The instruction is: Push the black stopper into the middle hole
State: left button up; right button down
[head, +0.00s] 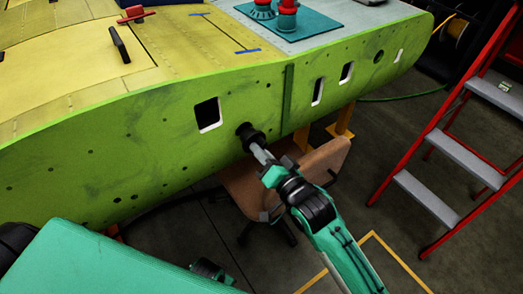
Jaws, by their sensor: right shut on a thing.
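The black stopper (247,134) is at the green front face of the wing panel (160,150), right of the square opening (208,114). My right gripper (261,154) is shut on the stopper from the lower right, its pale fingers behind the black head. The stopper covers the spot behind it, so I cannot see a hole there or tell how far in it sits. Other openings show along the face: two pale-rimmed slots (317,92), a round dark hole (379,56) and a small slot near the right end.
A brown chair (318,172) stands below the panel, close behind my right gripper. A red stepladder (455,140) stands at the right. A teal mat (321,22) with red-topped items and a red-handled tool (135,14) lie on the wing's top. Dark floor is open between chair and ladder.

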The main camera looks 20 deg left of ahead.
aim_at(251, 141)
pick_arm(q)
jog(key=shift+r, duration=0.25)
pick_arm(e)
jog(key=shift+r, duration=0.1)
jog(key=shift+a, duration=0.1)
jog(key=shift+x, duration=2.2)
jog(key=c, duration=1.4)
grip_release()
jog(key=shift+o, duration=0.2)
